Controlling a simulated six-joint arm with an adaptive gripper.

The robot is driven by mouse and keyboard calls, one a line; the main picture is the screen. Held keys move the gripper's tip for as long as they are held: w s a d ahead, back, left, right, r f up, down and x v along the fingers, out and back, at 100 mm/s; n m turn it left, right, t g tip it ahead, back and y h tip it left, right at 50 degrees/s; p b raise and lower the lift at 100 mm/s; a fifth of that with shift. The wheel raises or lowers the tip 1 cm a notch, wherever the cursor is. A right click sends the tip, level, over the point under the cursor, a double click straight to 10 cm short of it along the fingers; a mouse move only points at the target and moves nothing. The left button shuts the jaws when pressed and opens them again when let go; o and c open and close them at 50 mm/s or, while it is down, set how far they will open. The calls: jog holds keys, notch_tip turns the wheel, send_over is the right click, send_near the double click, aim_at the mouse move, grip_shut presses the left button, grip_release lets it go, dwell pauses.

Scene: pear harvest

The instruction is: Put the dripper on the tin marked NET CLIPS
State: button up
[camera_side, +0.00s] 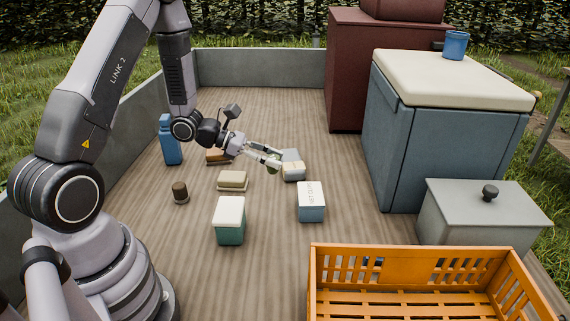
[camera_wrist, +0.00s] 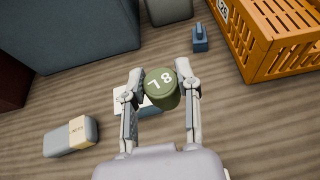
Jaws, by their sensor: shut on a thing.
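The dripper (camera_wrist: 164,97), a short olive-green cylinder with "8 L" on its end, is between the fingers of my gripper (camera_wrist: 162,76), which is shut on it. In the side view my gripper (camera_side: 275,158) hangs over the deck, and the dripper is hard to make out between its fingers. The tin marked NET CLIPS (camera_side: 311,211) stands on the deck, blue with a white lettered lid, nearer the camera and right of my gripper. In the wrist view the tin (camera_wrist: 150,112) shows partly behind the dripper and the left finger, apart from it by an unclear gap.
A grey box with a cream label band (camera_side: 292,174) lies near my gripper. A green tin with a white lid (camera_side: 229,228), a tan block (camera_side: 232,181) and a dark-topped cylinder (camera_side: 180,192) stand left. An orange crate (camera_side: 365,266) and blue cabinet (camera_side: 430,160) bound the right.

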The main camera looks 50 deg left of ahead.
jog(key=w+f, duration=0.4)
jog(key=w, duration=0.5)
send_over(310, 193)
jog(key=f, duration=0.4)
jog(key=shift+s+f, duration=0.2)
jog(key=shift+f, duration=0.2)
jog(key=shift+w+f, duration=0.2)
jog(key=shift+f, duration=0.75)
jog(key=shift+w+f, duration=0.15)
jog(key=shift+f, duration=0.8)
jog(key=o, duration=0.8)
jog(key=shift+f, duration=0.1)
